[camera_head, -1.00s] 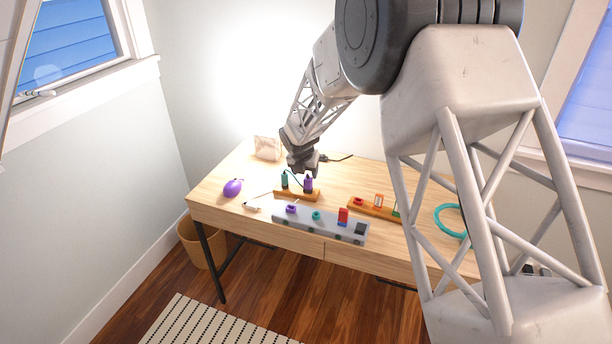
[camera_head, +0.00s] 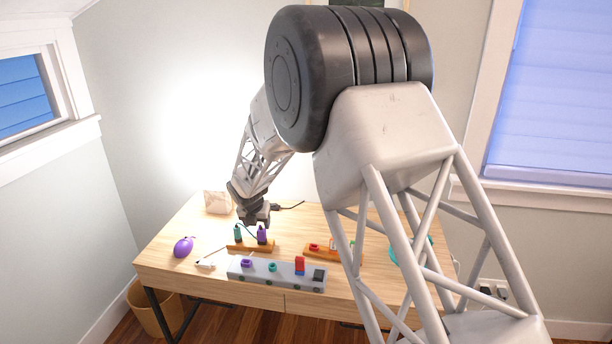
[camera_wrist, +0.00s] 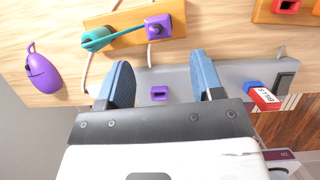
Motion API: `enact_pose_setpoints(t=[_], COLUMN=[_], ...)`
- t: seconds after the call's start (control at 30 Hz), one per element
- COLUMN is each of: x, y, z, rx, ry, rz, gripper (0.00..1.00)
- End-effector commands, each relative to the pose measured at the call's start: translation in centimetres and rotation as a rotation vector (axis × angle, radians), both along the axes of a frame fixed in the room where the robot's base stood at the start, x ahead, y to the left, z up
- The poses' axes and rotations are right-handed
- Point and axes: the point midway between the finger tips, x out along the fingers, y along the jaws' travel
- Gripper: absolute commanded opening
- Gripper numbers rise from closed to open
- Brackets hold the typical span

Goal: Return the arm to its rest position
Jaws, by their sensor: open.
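My gripper (camera_wrist: 160,85) is open and empty, its two blue finger pads apart in the wrist view. In the head view my gripper (camera_head: 254,216) hangs above the back left part of the wooden desk (camera_head: 180,285). Below it stands a wooden block with a teal piece (camera_head: 238,233) and a purple piece (camera_head: 262,235). In the wrist view that purple piece (camera_wrist: 158,28) lies ahead of the fingers, clear of them. A purple socket (camera_wrist: 159,93) on the grey strip shows between the fingers, lower down.
The grey strip (camera_head: 290,284) lies along the desk's front with a red and blue piece (camera_head: 299,265). A purple egg-shaped thing (camera_head: 184,247) sits at left. Another wooden block (camera_head: 328,253) is at right. A basket (camera_head: 145,312) stands below. A window (camera_head: 560,110) is at right.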

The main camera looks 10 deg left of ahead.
Motion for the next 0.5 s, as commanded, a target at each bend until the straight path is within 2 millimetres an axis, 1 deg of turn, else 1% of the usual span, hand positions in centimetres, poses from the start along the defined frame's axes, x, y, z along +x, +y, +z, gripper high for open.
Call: enact_pose_setpoints(t=[0.17, 0.27, 0.37, 0.5], x=[-0.1, -0.2, -0.6, -1.5], y=[-1.0, -2.4, -4.4, -8.2], z=[0.9, 2.1, 3.7, 6.6], rx=[0.012, 0.028, 0.054, 0.099], ry=[0.001, 0.003, 0.006, 0.011], rz=[-0.039, -0.095, -0.179, -0.334], gripper=[0.61, 0.61, 0.61, 0.61])
